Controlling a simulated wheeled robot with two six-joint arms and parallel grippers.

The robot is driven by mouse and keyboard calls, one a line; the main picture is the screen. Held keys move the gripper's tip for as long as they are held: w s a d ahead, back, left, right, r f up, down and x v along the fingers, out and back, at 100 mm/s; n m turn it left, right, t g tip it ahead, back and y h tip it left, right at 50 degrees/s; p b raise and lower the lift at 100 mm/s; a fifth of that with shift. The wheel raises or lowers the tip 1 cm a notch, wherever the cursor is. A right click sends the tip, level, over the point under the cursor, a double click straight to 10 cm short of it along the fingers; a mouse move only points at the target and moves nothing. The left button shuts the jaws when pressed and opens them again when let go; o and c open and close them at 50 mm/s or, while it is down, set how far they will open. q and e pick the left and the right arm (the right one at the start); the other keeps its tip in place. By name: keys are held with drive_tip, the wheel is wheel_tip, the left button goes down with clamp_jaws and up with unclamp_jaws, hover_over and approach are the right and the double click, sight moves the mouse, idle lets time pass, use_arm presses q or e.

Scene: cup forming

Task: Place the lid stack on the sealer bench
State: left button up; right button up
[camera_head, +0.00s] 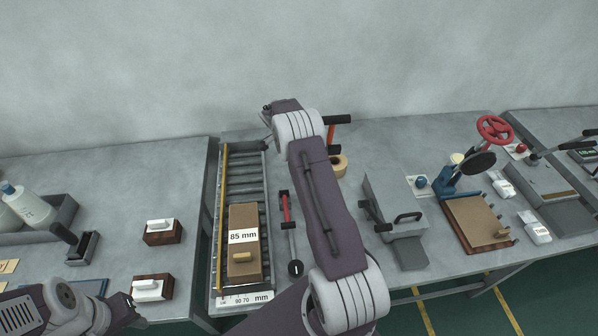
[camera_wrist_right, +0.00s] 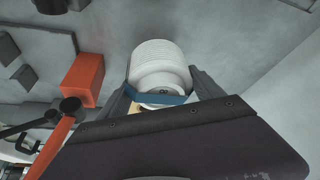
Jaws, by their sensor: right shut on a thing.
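The lid stack (camera_wrist_right: 165,65), a white ribbed cylinder with a blue band (camera_wrist_right: 160,98), sits between the two fingers of my right gripper (camera_wrist_right: 163,85) in the right wrist view. My right gripper is shut on it. In the head view my right arm reaches to the back of the middle bench (camera_head: 365,140) and hides the lid stack and most of that gripper. My left gripper (camera_head: 130,308) is low at the left, near a white-topped brown block (camera_head: 152,288); its opening is unclear. No label tells me which bench is the sealer bench.
A roller track (camera_head: 245,175) holds a brown block marked 85 mm (camera_head: 243,262). A tape roll (camera_head: 339,165) and an orange-and-black tool (camera_head: 333,132) are beside my right arm. A grey box device (camera_head: 405,240) and a red-wheeled press (camera_head: 494,130) stand farther right.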

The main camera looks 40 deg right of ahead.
drive_tip(key=shift+a+f, duration=0.1)
drive_tip(key=shift+f, duration=0.05)
wheel_tip(320, 180, down, 4)
drive_tip(key=shift+a+r+b, duration=0.1)
drive_tip(key=shift+b, duration=0.9)
drive_tip(key=shift+f, duration=0.25)
drive_tip(key=o, duration=1.5)
